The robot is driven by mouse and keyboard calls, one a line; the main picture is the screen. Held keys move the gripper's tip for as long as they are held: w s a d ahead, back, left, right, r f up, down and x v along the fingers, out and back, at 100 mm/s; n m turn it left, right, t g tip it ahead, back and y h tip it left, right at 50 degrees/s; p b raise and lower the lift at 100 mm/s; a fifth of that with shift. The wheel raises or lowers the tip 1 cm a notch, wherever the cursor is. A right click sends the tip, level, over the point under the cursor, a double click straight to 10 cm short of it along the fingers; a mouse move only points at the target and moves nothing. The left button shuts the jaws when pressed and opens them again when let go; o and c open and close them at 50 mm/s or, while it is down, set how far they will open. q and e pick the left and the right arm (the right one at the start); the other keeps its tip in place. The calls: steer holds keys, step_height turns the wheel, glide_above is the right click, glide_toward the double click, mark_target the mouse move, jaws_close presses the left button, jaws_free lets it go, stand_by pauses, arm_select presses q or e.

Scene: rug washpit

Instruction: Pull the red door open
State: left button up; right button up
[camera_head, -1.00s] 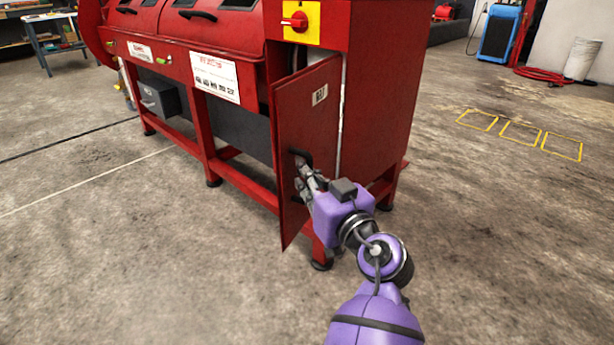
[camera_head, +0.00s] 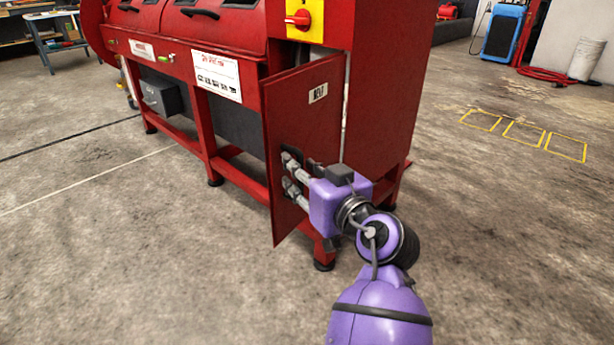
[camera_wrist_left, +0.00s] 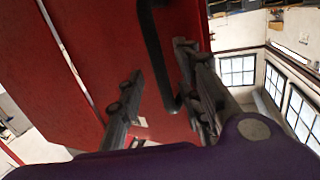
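The red door (camera_head: 300,135) hangs ajar on the front right end of the red machine, with a dark gap behind its upper edge. In the left wrist view the black bar handle (camera_wrist_left: 152,50) runs between the open fingers of the left gripper (camera_wrist_left: 160,60), nearer the right-hand one. I cannot tell whether a finger touches it. My right gripper is in neither view.
The red machine (camera_head: 390,90) stands behind the door, with a red switch on a yellow plate (camera_head: 304,18) above it. The concrete floor in front and to the left is clear. A blue unit (camera_head: 502,32) and white bucket (camera_head: 586,58) stand far right.

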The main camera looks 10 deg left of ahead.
arm_select(q)
step_height(320, 180, up, 9)
steer(key=d+t, duration=0.1)
steer(key=shift+g, duration=0.6)
steer(key=f, duration=0.2)
steer(key=a+f, duration=0.1)
steer(key=f, duration=0.5)
steer(key=shift+s+a, duration=0.2)
steer(key=shift+a, duration=0.1)
steer(key=shift+s+d+r, duration=0.3)
steer(key=shift+r, duration=0.1)
steer(key=s+d, duration=0.2)
steer(key=d, duration=0.6)
steer(key=shift+s+f, duration=0.2)
steer(key=shift+f, duration=0.2)
steer(key=shift+d, duration=0.1)
